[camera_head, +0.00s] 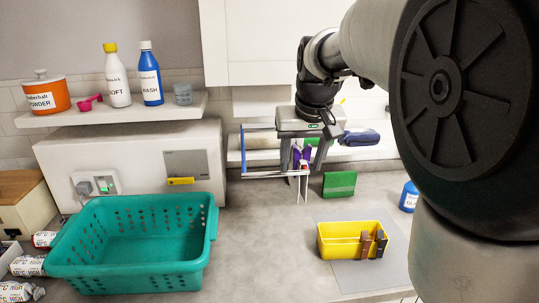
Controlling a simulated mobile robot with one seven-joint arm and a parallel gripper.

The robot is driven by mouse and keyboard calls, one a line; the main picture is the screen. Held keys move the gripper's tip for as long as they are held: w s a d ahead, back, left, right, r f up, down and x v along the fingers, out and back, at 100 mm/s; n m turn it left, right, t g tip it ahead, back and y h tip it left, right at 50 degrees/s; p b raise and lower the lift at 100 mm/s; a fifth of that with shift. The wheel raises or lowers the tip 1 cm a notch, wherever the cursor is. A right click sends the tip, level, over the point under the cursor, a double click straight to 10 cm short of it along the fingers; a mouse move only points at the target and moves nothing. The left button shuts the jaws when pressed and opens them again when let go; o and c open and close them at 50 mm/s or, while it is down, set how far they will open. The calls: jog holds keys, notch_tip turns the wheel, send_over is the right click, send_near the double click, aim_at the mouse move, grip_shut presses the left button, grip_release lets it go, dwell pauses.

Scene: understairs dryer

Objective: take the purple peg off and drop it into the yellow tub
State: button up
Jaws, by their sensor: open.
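The purple peg (297,156) shows at the end of a small drying rack (262,176) with blue and white rails. My gripper (303,165) is above and around this spot, pointing down with its fingers apart. The peg appears between the fingers in the picture, and part of it is hidden. I cannot tell whether a finger touches it. A pale strip hangs just below the peg. The yellow tub (338,249) stands on a grey mat (398,268) at the lower right. Two brown pegs (372,245) sit at its front right rim.
A teal basket (120,277) fills the lower left, with rolled packets beside it. A green block (339,184) stands behind the tub, and a blue bottle (409,197) is to its right. A shelf (110,115) holds bottles. The counter between basket and tub is clear.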

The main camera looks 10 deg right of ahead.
jog(key=c, duration=1.1)
jog(key=shift+r, duration=0.2)
